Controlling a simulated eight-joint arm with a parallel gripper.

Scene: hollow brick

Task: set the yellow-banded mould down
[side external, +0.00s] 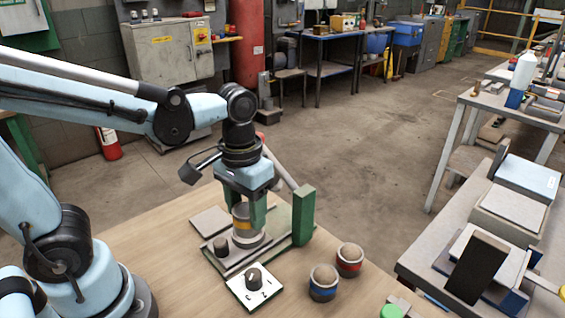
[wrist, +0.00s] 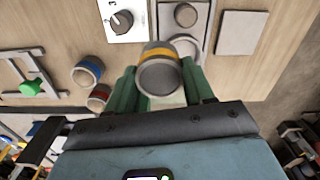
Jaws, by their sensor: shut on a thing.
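The yellow-banded mould (side external: 241,225) is a small grey cup-like cylinder with a yellow band. My gripper (side external: 243,219) is shut on it, with a green finger on either side. The mould is upright, above or on a pale round seat (side external: 252,240) of a grey base plate (side external: 226,262). I cannot tell whether it touches the seat. In the wrist view the mould (wrist: 158,78) sits between the green fingers (wrist: 160,88) and partly covers the pale round seat (wrist: 184,45).
A green post (side external: 303,214) stands close right of my gripper, with a slanted lever beside it. A white dial plate (side external: 243,292), a blue-banded mould (side external: 323,284) and a red-banded mould (side external: 349,260) are in front and right. A grey tile (wrist: 242,32) lies on the table.

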